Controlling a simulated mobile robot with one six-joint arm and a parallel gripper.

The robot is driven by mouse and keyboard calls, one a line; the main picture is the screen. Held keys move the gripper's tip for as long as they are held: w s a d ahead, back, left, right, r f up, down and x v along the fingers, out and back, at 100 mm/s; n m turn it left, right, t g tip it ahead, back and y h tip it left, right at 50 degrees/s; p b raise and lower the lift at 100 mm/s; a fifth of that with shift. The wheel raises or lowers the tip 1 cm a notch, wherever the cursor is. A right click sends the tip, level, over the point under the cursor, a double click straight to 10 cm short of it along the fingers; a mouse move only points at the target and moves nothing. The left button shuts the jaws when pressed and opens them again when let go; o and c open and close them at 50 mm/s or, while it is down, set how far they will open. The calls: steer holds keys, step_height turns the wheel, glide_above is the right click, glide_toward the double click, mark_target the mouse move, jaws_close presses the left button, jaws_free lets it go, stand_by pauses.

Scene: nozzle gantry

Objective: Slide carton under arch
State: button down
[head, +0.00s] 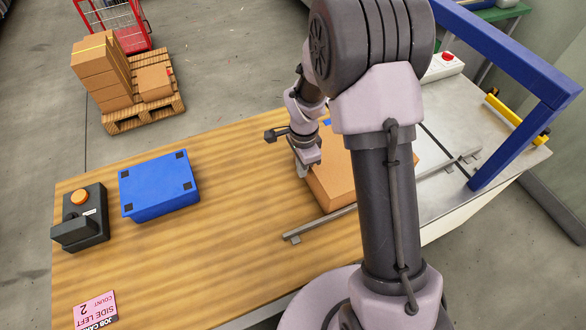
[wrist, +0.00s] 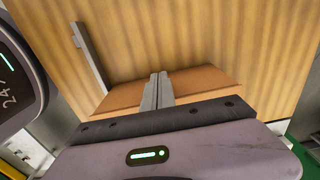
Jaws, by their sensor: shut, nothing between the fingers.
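A brown carton (head: 330,188) lies on the wooden table at the start of the metal rails, partly hidden behind my arm. In the wrist view the carton (wrist: 205,82) shows as a brown strip beneath my fingers. My gripper (head: 301,172) points down at the carton's left end, with its fingers shut and empty. In the wrist view the gripper's fingertips (wrist: 158,76) reach the carton's edge; I cannot tell whether they touch it. The blue arch (head: 515,62) stands over the grey metal plate at the right, its other parts hidden by my arm.
A near guide rail (head: 320,223) runs along the carton toward the metal plate (head: 450,190). A blue box (head: 160,187), a dark device with an orange button (head: 80,215) and a pink card (head: 96,310) lie on the left. The table (head: 215,250) between is clear.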

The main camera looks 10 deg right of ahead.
steer(key=shift+w+d, duration=0.1)
steer(key=shift+d, duration=0.25)
steer(key=d, duration=0.4)
steer(key=w+d, duration=0.1)
steer(key=d, duration=0.3)
steer(key=w+d, duration=0.1)
steer(key=d, duration=0.3)
steer(key=shift+w+d, duration=0.15)
steer(key=shift+w, duration=0.05)
